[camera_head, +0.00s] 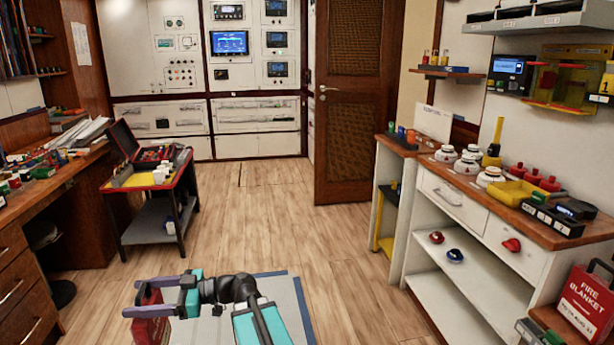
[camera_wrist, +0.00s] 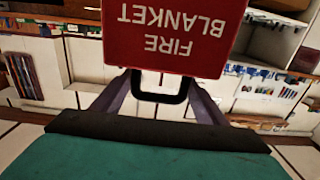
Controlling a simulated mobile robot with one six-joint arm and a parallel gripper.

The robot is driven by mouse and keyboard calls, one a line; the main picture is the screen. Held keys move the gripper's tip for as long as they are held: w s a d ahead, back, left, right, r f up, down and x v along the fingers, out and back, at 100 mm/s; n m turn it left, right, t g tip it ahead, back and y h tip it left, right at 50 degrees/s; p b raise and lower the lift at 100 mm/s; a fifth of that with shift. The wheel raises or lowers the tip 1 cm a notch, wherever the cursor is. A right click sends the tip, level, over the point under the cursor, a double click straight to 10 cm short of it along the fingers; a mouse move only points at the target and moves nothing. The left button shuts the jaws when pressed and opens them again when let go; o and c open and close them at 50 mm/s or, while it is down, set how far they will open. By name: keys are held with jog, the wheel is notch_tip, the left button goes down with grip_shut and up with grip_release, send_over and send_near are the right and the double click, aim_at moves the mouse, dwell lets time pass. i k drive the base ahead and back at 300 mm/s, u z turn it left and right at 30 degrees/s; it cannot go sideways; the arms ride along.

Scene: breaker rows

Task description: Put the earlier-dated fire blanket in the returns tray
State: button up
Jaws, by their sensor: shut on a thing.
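My gripper (camera_head: 148,297) is at the lower left of the head view, its purple fingers shut on the black handle of a red fire blanket (camera_head: 148,331). In the wrist view the held blanket (camera_wrist: 165,35) shows "FIRE BLANKET" upside down. I see no date on its visible part. A second red fire blanket (camera_head: 588,302) stands at the far right on a low wooden-topped surface, apart from my gripper. It has a small line under its name, too small to read surely. No tray is clearly marked as the returns tray.
A yellow bin (camera_head: 517,193) sits among red and white items on the right counter (camera_head: 556,232). A trolley (camera_head: 150,212) with an open toolbox (camera_head: 128,142) and white cups stands left. A cluttered desk (camera_head: 62,178) is far left. The middle floor is clear up to the door (camera_head: 352,150).

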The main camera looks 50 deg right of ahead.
aim_at(518, 194)
jog(key=u, duration=0.2)
jog(key=k, duration=0.6)
jog(key=z, duration=1.95)
jog(key=i, duration=0.8)
jog(key=u, duration=0.05)
